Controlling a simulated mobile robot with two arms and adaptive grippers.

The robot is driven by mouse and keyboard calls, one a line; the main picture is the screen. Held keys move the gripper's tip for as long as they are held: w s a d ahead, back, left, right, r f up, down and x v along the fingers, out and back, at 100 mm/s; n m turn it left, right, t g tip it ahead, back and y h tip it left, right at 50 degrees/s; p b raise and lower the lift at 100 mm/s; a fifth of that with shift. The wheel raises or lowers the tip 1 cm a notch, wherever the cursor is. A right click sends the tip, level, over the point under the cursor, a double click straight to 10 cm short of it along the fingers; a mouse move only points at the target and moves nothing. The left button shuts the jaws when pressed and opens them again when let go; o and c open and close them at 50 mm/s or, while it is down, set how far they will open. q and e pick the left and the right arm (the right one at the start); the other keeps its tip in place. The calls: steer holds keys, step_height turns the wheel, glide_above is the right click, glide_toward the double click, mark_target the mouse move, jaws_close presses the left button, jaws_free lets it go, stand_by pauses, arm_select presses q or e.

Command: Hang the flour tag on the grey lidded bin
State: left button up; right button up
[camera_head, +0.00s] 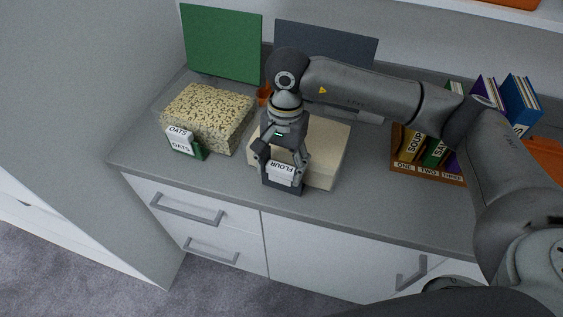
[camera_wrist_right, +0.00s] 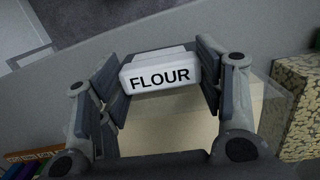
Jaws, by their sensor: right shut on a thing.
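The flour tag (camera_head: 284,170) is white with black FLOUR lettering. My right gripper (camera_head: 281,165) is shut on it, and its fingers flank the tag in the right wrist view (camera_wrist_right: 160,76). The tag is at the front of the cream-filled bin (camera_head: 326,150), whose dark grey lid (camera_head: 325,45) stands raised behind it. A dark grey piece (camera_head: 284,187) shows just below the tag at the bin's front. I cannot tell whether the tag rests on it or is held just above. The gripper hides part of the bin. My left gripper is out of view.
The oat-filled bin (camera_head: 207,112) stands left, with a raised green lid (camera_head: 221,42) and an OATS tag (camera_head: 181,141) at its front. A wooden rack (camera_head: 427,172) of labelled packets is at right. The counter front (camera_head: 230,190) is clear.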

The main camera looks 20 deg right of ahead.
steer(key=o, duration=0.9)
steer(key=shift+f, duration=0.1)
steer(key=shift+o, duration=0.2)
steer(key=shift+r, duration=0.25)
step_height(320, 180, up, 11)
steer(key=w, duration=0.1)
steer(key=shift+d+r, duration=0.2)
steer(key=shift+d, duration=0.25)
